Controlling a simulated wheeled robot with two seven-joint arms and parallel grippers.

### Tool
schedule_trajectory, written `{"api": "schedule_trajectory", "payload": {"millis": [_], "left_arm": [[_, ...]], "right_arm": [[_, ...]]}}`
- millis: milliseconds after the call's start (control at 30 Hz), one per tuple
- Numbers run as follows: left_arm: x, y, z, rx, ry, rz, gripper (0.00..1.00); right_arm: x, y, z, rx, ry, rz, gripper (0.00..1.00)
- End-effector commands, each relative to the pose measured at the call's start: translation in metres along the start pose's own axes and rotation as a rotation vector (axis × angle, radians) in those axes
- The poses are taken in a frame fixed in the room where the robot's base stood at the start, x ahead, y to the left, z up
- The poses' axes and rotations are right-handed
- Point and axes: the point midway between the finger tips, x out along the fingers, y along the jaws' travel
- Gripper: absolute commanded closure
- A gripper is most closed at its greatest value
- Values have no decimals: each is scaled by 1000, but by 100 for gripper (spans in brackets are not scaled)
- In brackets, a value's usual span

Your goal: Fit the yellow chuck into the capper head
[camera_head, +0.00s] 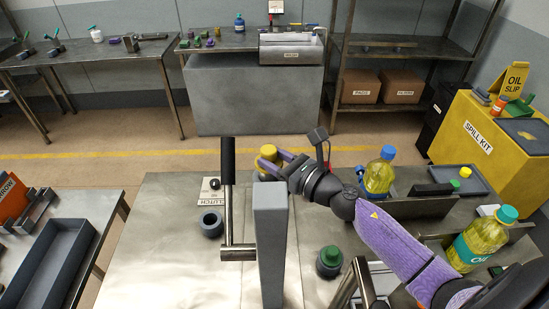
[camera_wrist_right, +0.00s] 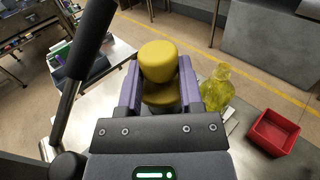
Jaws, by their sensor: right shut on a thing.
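The yellow chuck (camera_head: 267,155) is held off the bench beyond the grey post, partly hidden by my right gripper (camera_head: 277,164). In the right wrist view the yellow chuck (camera_wrist_right: 158,62) sits between the two purple fingers of my right gripper (camera_wrist_right: 159,82), which is shut on it. The grey post (camera_head: 270,240) stands upright in the middle of the bench, with a black-handled lever (camera_head: 228,165) to its left. The lever also shows in the right wrist view (camera_wrist_right: 92,38). I cannot make out the capper head itself. My left gripper is not in view.
A dark ring (camera_head: 210,224) and a labelled plate with a black knob (camera_head: 213,186) lie left of the lever. A green-topped dark part (camera_head: 330,262) stands right of the post. Oil bottles (camera_head: 380,175) stand at right. A red bin (camera_wrist_right: 272,132) shows in the wrist view.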

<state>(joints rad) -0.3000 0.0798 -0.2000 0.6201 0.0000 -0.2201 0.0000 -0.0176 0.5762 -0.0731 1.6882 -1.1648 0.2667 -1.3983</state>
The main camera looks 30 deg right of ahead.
Motion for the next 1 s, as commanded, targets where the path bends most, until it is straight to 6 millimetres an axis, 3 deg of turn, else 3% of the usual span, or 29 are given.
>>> {"api": "schedule_trajectory", "payload": {"millis": [67,100,267,300,533,633,1000], "left_arm": [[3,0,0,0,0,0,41],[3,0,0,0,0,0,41],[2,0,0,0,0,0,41],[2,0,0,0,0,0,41],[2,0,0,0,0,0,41],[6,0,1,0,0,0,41],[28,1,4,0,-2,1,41]], "right_arm": [[0,0,-4,1,2,0,100],[0,0,-4,1,2,0,49],[0,0,-3,1,2,0,15],[0,0,-3,1,2,0,12],[-1,0,-4,1,3,0,12],[-11,0,-6,1,5,0,12],[-85,1,-6,3,4,0,12]]}}
